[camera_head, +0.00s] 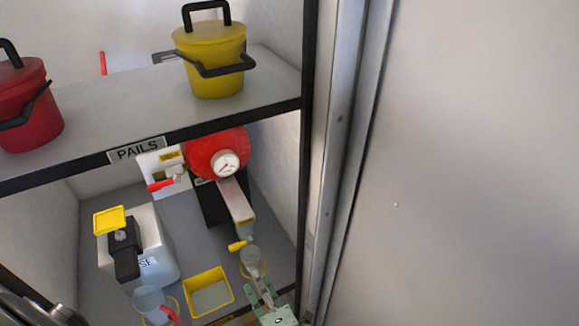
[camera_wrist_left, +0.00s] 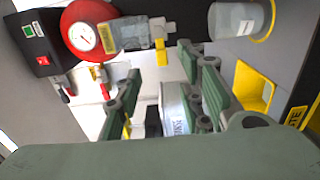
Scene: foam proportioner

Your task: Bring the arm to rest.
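My left gripper (camera_head: 262,288) is at the bottom of the head view, its green fingers pointing up toward a clear cup (camera_head: 252,262) under the dispenser's spout. In the left wrist view its two fingers (camera_wrist_left: 165,100) stand apart, so it looks open. A pale curved thing with lettering (camera_wrist_left: 177,112) shows between the fingers; I cannot tell whether they touch it. My right gripper is not in view.
The shelf (camera_head: 100,115) with red (camera_head: 28,105) and yellow pails (camera_head: 210,60) overhangs the lower compartment. A red tank (camera_head: 208,152), a white jug (camera_head: 152,245), a yellow tray (camera_head: 222,284) and another cup (camera_head: 150,300) stand below. A metal post (camera_head: 335,170) rises at right.

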